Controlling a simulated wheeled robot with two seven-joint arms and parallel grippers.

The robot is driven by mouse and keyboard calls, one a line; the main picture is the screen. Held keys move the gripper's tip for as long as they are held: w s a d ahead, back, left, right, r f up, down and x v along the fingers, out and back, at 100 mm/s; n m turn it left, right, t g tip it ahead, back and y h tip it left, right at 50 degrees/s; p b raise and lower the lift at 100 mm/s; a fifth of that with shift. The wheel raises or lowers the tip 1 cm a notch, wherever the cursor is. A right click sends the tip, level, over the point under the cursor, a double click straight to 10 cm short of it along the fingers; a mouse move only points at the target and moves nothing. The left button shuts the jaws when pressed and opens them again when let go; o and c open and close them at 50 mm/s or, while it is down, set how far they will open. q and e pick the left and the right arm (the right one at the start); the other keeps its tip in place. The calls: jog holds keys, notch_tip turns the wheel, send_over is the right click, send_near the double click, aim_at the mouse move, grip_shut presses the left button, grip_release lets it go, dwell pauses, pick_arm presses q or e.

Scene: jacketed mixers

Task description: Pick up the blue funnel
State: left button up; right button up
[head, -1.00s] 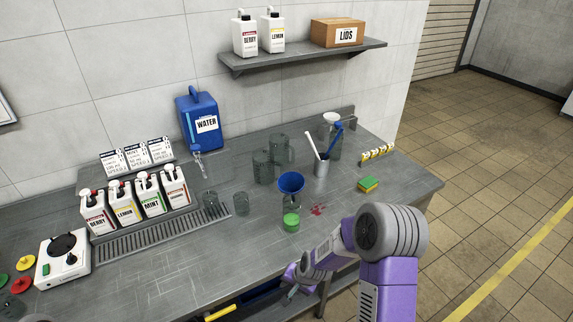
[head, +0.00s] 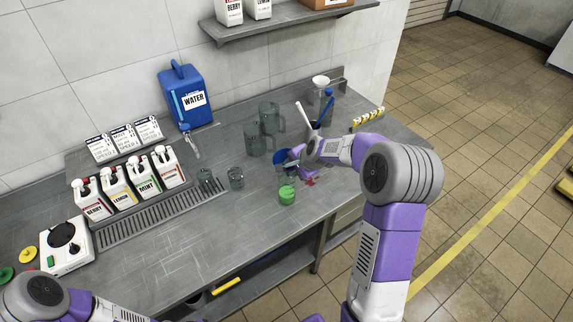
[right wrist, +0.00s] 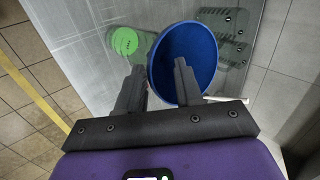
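The blue funnel (head: 279,157) stands mouth up on the counter, behind the glass with the green top (head: 287,194). What holds it up is hidden. In the right wrist view the funnel (right wrist: 190,50) shows as a wide blue cone. My right gripper (head: 291,162) is at the funnel's right side and is open. In the right wrist view its fingers (right wrist: 158,82) are apart, one left of the funnel's rim and one over its blue mouth. I cannot tell whether they touch it. My left arm shows at the lower left, with its gripper out of view.
Glass mugs (head: 256,140) stand behind the funnel, and a cup with a white stick (head: 301,112) stands behind my right gripper. Two small glasses (head: 236,178) are to the left. Bottles (head: 146,171) and a blue water jug (head: 184,97) stand farther left.

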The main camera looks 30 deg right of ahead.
jog(key=shift+w+f, duration=0.25)
jog(key=shift+f, duration=0.15)
grip_shut()
jog(key=shift+r, duration=0.15)
